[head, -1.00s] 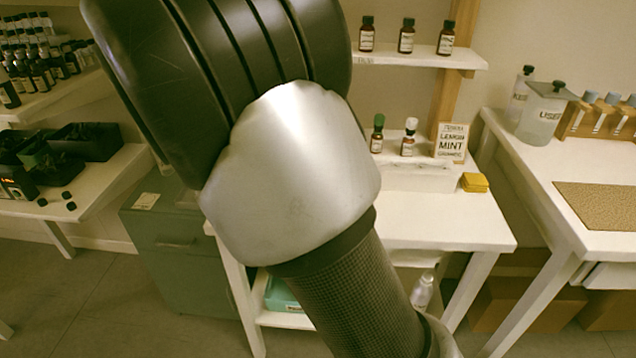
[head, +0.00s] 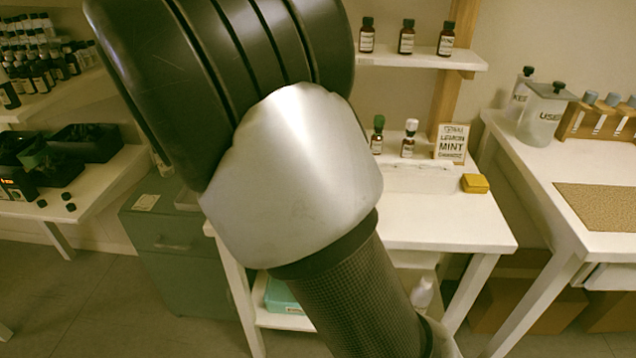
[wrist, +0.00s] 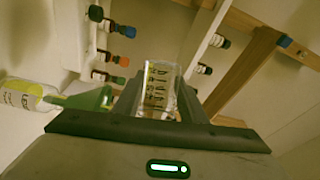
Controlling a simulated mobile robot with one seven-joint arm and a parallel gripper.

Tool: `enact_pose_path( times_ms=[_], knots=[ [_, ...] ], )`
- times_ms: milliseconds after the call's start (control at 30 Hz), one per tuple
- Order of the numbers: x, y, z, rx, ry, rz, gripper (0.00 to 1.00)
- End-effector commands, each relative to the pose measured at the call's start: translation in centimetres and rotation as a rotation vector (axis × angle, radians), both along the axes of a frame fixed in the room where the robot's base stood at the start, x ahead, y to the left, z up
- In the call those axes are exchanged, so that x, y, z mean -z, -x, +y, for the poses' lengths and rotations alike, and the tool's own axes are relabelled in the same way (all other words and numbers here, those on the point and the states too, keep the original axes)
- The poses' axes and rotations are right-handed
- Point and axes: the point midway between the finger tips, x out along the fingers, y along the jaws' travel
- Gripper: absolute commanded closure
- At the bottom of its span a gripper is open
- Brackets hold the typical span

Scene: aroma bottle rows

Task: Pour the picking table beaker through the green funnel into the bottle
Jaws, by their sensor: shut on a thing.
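In the wrist view my gripper (wrist: 158,100) is shut on a clear glass beaker (wrist: 160,82) with dark markings. A yellowish tint shows on one side of the beaker; its fill level is unclear. The green funnel (wrist: 88,100) lies just left of the gripper in this sideways-turned view, apart from the beaker. The labelled bottle (wrist: 24,96) is at the far left, its neck end towards the funnel's narrow end. The funnel appears to sit in the bottle's mouth, but the join is blurred. My arm hides the gripper, beaker, funnel and bottle in the head view.
Small capped bottles (wrist: 112,57) stand near the beaker in the wrist view. In the head view, a lemon mint sign (head: 452,142) and a yellow block (head: 475,183) are on the white table (head: 440,225). A large clear container (head: 545,112) stands on the right table.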

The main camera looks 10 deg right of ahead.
Motion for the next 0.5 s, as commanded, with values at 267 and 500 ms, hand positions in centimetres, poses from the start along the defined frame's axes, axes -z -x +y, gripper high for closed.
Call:
enact_pose_path(
  times_ms=[267,500],
  knots=[
    [0.15,0.02,-0.03,0.0,-0.009,-0.012,0.85],
    [0.22,0.04,-0.04,0.0,-0.017,-0.023,0.85]
  ],
)
